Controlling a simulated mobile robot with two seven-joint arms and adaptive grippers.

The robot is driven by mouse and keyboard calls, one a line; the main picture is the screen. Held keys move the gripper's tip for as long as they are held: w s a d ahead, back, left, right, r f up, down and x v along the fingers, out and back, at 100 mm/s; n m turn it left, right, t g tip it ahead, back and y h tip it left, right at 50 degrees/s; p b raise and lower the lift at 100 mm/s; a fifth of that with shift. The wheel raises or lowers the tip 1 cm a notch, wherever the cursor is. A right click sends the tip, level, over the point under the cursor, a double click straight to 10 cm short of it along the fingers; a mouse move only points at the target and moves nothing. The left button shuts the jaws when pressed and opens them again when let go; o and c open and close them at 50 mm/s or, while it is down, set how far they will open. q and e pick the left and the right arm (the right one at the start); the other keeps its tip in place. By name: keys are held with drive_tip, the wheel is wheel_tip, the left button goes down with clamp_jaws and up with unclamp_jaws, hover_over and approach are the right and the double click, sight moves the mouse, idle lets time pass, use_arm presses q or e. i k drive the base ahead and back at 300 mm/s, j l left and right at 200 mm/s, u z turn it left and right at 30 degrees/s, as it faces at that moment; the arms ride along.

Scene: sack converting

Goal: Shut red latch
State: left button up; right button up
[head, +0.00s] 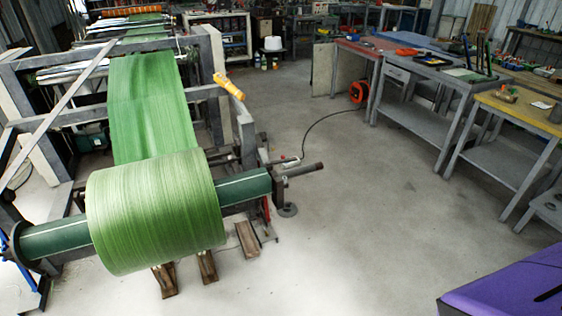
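A large roll of green woven material (155,215) sits on a dark green shaft (246,189) in the grey machine frame at the left. A narrow red part (266,207) shows low on the stand at the shaft's right end. It is too small to tell whether it is the red latch or whether it is open or shut. Neither of my grippers is in view.
A yellow handheld box (229,86) hangs on the frame. Wooden blocks (247,240) lie on the floor by the stand. Workbenches (525,110) line the right side. A purple object (505,287) fills the lower right corner.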

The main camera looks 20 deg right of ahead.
sight(283, 160)
drive_tip(key=i+l, duration=2.7)
